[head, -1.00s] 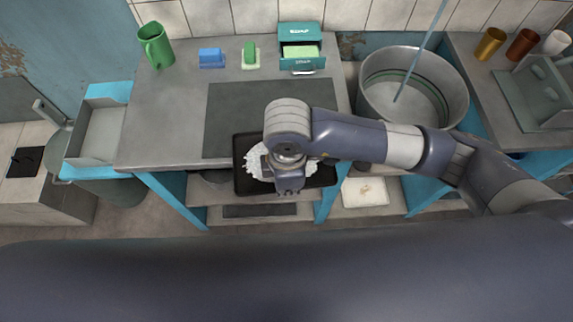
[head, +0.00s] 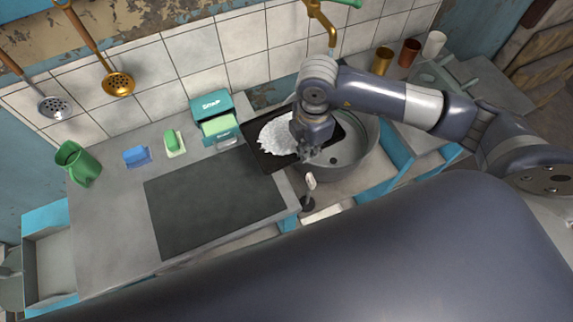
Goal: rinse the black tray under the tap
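The black tray (head: 262,153) carries a patch of white, foamy or powdery stuff (head: 277,136). It is tilted in the picture and reaches from the counter's right end over the round grey sink basin (head: 366,165). My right gripper (head: 308,152) is at the tray's right part and appears shut on it; its fingertips are partly hidden. The brass tap (head: 325,20) with a green handle is on the wall above the basin. My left gripper is not in view.
A teal soap box (head: 211,108), a green sponge (head: 174,142), a blue sponge (head: 137,156) and a green mug (head: 76,163) stand along the back of the counter. A dark mat (head: 213,208) lies clear. Several cups (head: 409,52) stand right of the basin.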

